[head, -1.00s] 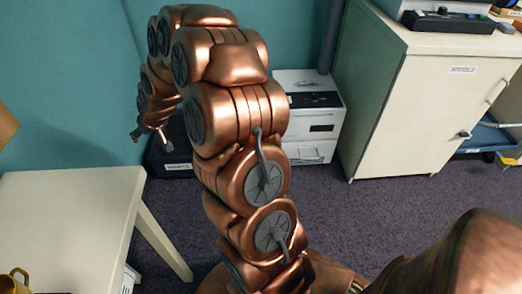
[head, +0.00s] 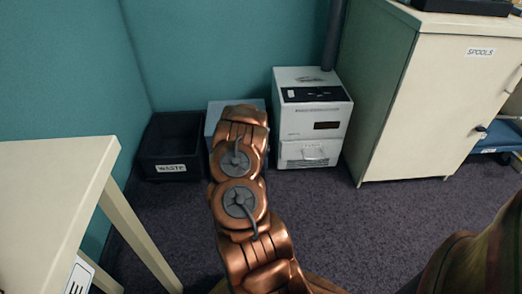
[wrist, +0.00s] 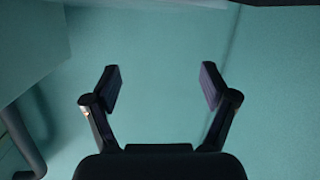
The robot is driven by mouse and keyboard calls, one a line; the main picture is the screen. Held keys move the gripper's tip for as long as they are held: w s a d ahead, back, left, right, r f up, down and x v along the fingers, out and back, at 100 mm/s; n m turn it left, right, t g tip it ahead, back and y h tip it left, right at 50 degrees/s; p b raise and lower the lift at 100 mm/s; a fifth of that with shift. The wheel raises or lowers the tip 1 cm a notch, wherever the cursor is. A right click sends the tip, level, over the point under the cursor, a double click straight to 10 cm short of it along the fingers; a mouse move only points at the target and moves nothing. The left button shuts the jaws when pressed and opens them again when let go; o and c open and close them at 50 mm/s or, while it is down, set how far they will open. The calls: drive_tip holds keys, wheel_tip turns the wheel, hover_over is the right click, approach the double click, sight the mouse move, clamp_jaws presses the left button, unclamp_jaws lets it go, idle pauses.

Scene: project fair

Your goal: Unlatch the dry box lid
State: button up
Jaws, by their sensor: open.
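No box in view carries a readable dry box label. A blue-grey box (head: 222,107) stands on the floor by the teal wall, mostly hidden behind my arm. I cannot tell whether it is the dry box, and no latch shows on it. My gripper (wrist: 160,87) is open and empty in the wrist view, with its two dark fingers apart and facing a teal wall. The gripper is not visible in the head view, where only my copper arm links show.
A black bin (head: 173,147) labelled WASTE stands left of the blue-grey box. A white machine (head: 312,120) with a dark panel and a pipe (head: 334,35) stands right of it. A cream cabinet (head: 430,100) labelled SPOOLS is at right, a pale table (head: 60,170) at left. Carpet between is clear.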

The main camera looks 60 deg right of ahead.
drive_tip(key=s+d+f+h+b, duration=0.45)
drive_tip(key=s+d+f, duration=0.45)
drive_tip(key=s+f, duration=0.35)
drive_tip(key=b+x, duration=0.4)
drive_tip(key=x, duration=0.3)
drive_tip(key=shift+d+r, duration=0.25)
drive_tip(key=shift+r, duration=0.05)
drive_tip(key=shift+c, duration=0.4)
drive_tip(key=c, duration=1.1)
drive_tip(key=shift+o, duration=0.2)
drive_tip(key=shift+d+r+m+p, duration=0.1)
drive_tip(key=shift+m+p, duration=0.65)
drive_tip(key=shift+m, duration=0.35)
drive_tip(key=shift+f+m, duration=0.25)
drive_tip(key=shift+m, duration=0.55)
